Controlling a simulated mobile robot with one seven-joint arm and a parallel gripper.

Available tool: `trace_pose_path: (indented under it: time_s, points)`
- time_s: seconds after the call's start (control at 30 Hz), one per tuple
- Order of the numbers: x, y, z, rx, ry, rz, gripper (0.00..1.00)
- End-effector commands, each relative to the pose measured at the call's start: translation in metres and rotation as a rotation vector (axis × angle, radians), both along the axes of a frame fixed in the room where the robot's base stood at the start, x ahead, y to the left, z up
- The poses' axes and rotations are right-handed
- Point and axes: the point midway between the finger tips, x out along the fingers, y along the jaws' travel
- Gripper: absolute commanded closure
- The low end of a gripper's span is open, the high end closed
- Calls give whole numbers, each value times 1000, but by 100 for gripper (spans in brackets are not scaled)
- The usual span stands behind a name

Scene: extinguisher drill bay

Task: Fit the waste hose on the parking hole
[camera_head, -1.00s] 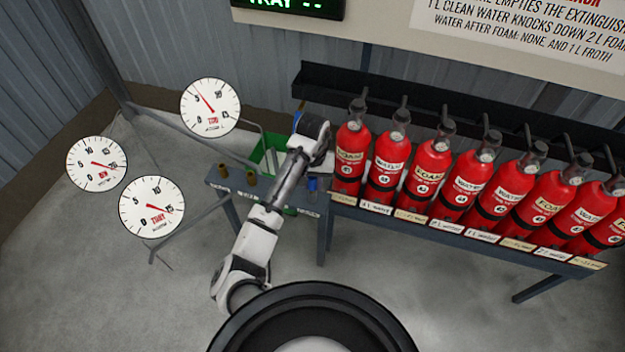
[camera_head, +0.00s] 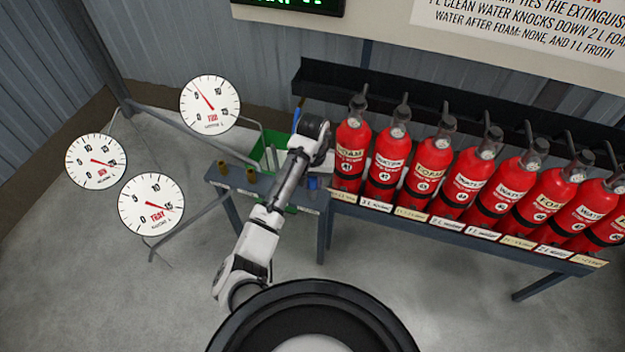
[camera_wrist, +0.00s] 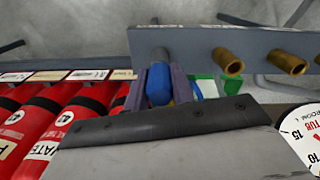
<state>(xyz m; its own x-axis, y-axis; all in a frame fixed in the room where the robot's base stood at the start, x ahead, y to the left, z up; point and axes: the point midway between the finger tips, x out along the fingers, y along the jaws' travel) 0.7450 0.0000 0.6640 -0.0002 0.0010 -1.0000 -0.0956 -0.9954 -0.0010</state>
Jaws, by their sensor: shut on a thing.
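A blue hose end (camera_wrist: 158,86), seemingly the waste hose, stands between the purple fingers of my gripper (camera_wrist: 160,88), which is shut on it. In the head view the blue piece (camera_head: 313,182) shows just below my wrist, at the right end of the grey shelf (camera_head: 275,190). In the wrist view it lies against or close to the shelf's edge (camera_wrist: 195,42). No separate parking hole can be made out, and I cannot tell whether the hose end is seated. Two brass sockets (camera_wrist: 228,62) (camera_wrist: 287,62) stick out of the shelf beside it.
A green bin (camera_head: 268,150) stands behind the shelf. A row of red extinguishers (camera_head: 384,168) on a rack (camera_head: 440,227) stands close on the right. Several dial gauges (camera_head: 152,204) are on the left. The floor in front is clear.

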Motion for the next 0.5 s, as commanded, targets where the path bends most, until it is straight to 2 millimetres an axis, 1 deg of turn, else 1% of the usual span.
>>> trace_pose_path:
  time_s: [0.17,0.37,0.4,0.5]
  points:
    - [0,0,-4,0,0,0,100]
    - [0,0,-3,0,0,0,100]
    - [0,0,-3,0,0,0,70]
    - [0,0,-3,0,0,0,57]
